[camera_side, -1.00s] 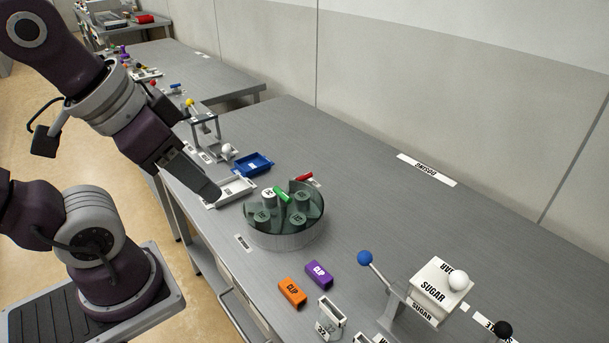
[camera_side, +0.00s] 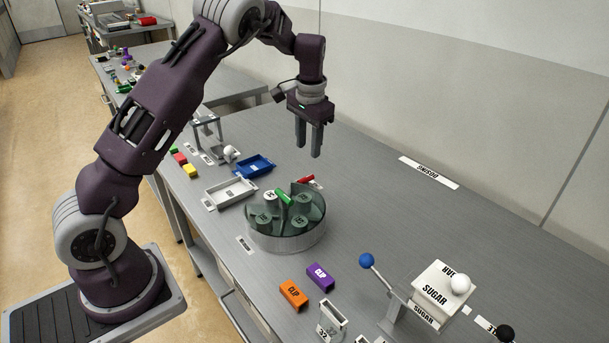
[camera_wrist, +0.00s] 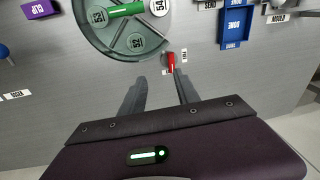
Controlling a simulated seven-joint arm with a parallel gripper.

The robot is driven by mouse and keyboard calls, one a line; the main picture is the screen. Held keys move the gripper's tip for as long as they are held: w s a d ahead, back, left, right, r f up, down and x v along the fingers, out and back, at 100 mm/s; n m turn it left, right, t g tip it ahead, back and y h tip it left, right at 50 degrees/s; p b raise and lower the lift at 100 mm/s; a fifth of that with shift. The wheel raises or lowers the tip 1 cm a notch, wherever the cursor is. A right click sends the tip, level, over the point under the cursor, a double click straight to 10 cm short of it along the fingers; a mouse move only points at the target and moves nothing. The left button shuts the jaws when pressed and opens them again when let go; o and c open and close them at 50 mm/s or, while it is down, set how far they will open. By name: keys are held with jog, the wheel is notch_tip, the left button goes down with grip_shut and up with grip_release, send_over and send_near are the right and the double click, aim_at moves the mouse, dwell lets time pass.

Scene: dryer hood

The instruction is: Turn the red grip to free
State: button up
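The red grip (camera_side: 306,179) is a short bar at the far edge of the round dryer drum (camera_side: 286,240). In the wrist view the red grip (camera_wrist: 171,62) lies just outside the drum rim, with small labels around it that are too small to read surely. My gripper (camera_side: 308,150) is open and empty, fingers pointing down, in the air above and beyond the drum. In the wrist view the fingers of my gripper (camera_wrist: 161,76) are apart, and the red grip shows just past their tips, nearer the right finger. They do not appear to touch it.
A green bar (camera_side: 284,197) lies across the numbered cups in the drum. A blue tray (camera_side: 254,167) and a white tray (camera_side: 231,191) stand left of it. Orange (camera_side: 293,293) and purple (camera_side: 320,276) clips lie in front.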

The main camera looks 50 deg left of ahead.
send_near(304, 178)
jog(key=shift+m+g+y, duration=0.4)
jog(key=f, duration=0.5)
jog(key=a+f, duration=0.1)
jog(key=f, duration=0.2)
jog(key=shift+w+f, duration=0.15)
jog(key=shift+w, duration=0.1)
jog(key=shift+d, duration=0.1)
jog(key=shift+c, duration=0.2)
grip_shut()
